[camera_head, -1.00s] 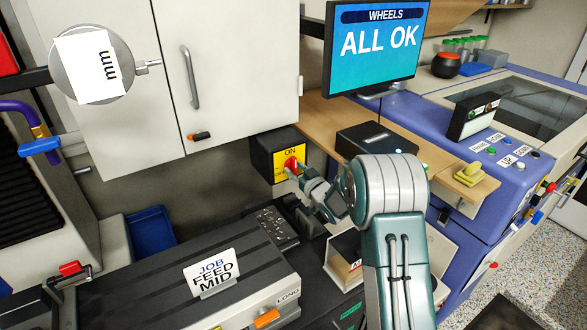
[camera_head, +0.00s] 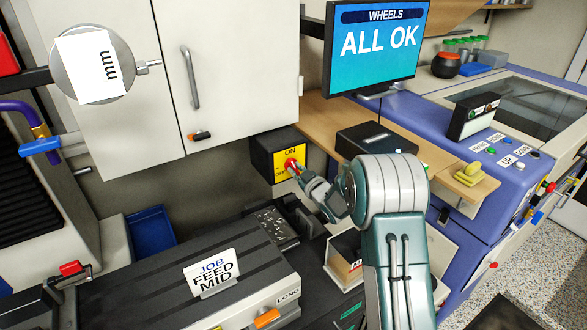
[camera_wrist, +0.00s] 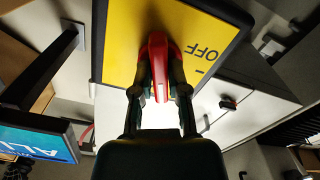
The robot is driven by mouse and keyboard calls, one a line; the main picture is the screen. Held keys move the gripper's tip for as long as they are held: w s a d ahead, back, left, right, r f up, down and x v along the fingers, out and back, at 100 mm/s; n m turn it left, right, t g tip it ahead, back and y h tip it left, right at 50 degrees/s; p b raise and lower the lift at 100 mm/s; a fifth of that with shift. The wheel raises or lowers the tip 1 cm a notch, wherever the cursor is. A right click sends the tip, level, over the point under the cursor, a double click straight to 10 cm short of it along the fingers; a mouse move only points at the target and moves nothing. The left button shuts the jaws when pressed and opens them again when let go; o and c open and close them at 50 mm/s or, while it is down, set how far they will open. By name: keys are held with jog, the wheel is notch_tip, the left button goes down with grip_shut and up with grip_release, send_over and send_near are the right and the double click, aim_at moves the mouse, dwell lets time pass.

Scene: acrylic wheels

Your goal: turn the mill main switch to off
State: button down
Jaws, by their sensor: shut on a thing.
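The mill main switch is a dark box with a yellow plate (camera_head: 281,161) below the white cabinet, marked ON at the top and OFF at the lower left. Its red handle (camera_head: 291,165) is in the plate's middle, partly hidden by my gripper (camera_head: 295,171). In the wrist view, the two fingers of my gripper (camera_wrist: 160,88) are shut on the red handle (camera_wrist: 158,60), one on each side. The yellow plate (camera_wrist: 118,40) fills the top there, with OFF to the right of the handle. The handle's exact angle to the marks is hard to tell.
The white cabinet (camera_head: 235,60) hangs just above the switch. A wooden shelf (camera_head: 318,118) with a black box (camera_head: 375,139) and a monitor (camera_head: 376,45) is to the right. A JOB FEED MID sign (camera_head: 212,272) stands on the dark bench at the lower left.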

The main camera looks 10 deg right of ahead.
jog(key=n, duration=0.4)
jog(key=shift+r+n, duration=0.1)
jog(key=shift+n, duration=0.2)
jog(key=shift+n, duration=2.3)
jog(key=n, duration=0.4)
jog(key=shift+r, duration=0.1)
jog(key=c, duration=0.5)
grip_release()
jog(key=shift+w, duration=0.1)
